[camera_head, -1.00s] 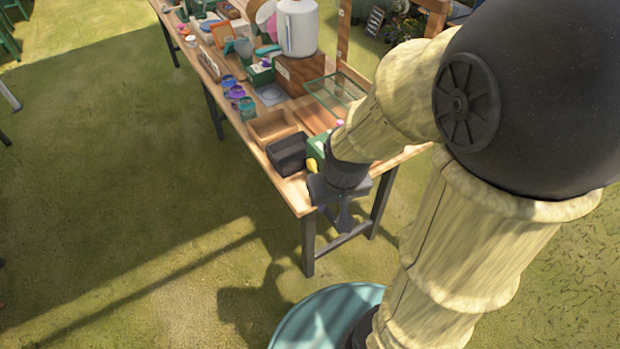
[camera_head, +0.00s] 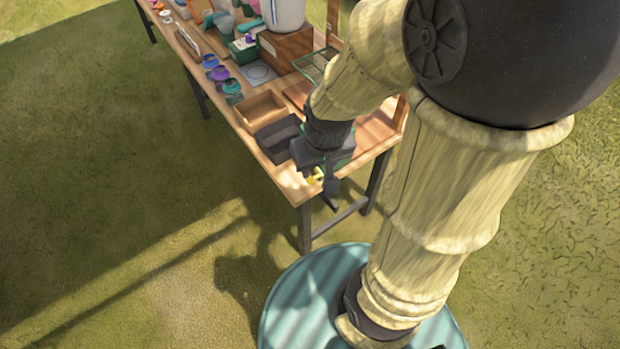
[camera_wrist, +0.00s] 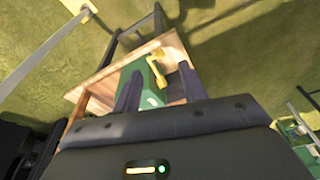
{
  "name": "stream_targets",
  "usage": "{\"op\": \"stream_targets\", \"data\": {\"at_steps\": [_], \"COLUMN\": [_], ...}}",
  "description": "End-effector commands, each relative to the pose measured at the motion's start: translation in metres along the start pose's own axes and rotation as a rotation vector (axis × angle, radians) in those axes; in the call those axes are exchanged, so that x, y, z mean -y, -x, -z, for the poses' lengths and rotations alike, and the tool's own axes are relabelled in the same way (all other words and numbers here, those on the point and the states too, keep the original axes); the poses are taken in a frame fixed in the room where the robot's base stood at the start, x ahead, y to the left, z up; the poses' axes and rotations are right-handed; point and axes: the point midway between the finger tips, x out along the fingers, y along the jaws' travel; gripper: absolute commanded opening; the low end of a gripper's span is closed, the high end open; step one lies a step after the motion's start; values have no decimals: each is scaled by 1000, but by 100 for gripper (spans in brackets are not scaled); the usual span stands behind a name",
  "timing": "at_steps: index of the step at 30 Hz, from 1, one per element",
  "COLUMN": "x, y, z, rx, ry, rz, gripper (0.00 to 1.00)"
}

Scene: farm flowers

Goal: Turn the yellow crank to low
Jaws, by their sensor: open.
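The yellow crank (camera_wrist: 157,53) shows in the wrist view on the far side of a green box (camera_wrist: 152,82), which stands near the end of the wooden table. My gripper (camera_wrist: 159,82) is open, its two dark fingers pointing toward the crank with the box between them in the picture. I cannot tell whether either finger touches the crank. In the head view, my gripper (camera_head: 329,188) is at the near end of the table, right beside the yellow crank (camera_head: 316,176), which it partly hides. The low mark cannot be made out.
The wooden table (camera_head: 285,182) runs away to the upper left. A dark tray (camera_head: 277,134) and a wooden tray (camera_head: 258,110) lie close to my gripper. A brown box (camera_head: 288,47) and several colored items stand farther back. The grass left of the table is open.

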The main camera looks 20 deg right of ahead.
Motion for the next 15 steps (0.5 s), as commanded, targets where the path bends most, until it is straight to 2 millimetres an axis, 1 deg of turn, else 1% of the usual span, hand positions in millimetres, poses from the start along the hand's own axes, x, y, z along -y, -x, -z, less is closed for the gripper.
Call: {"op": "stream_targets", "data": {"at_steps": [4, 8, 12, 15], "x": [15, 32, 46, 54], "y": [-24, -54, -85, -104], "z": [-6, -15, -26, -33], "rx": [108, 258, 427, 542], "ry": [119, 294, 501, 648], "rz": [-10, -49, -130, -212], "gripper": [42, 42, 42, 42]}}
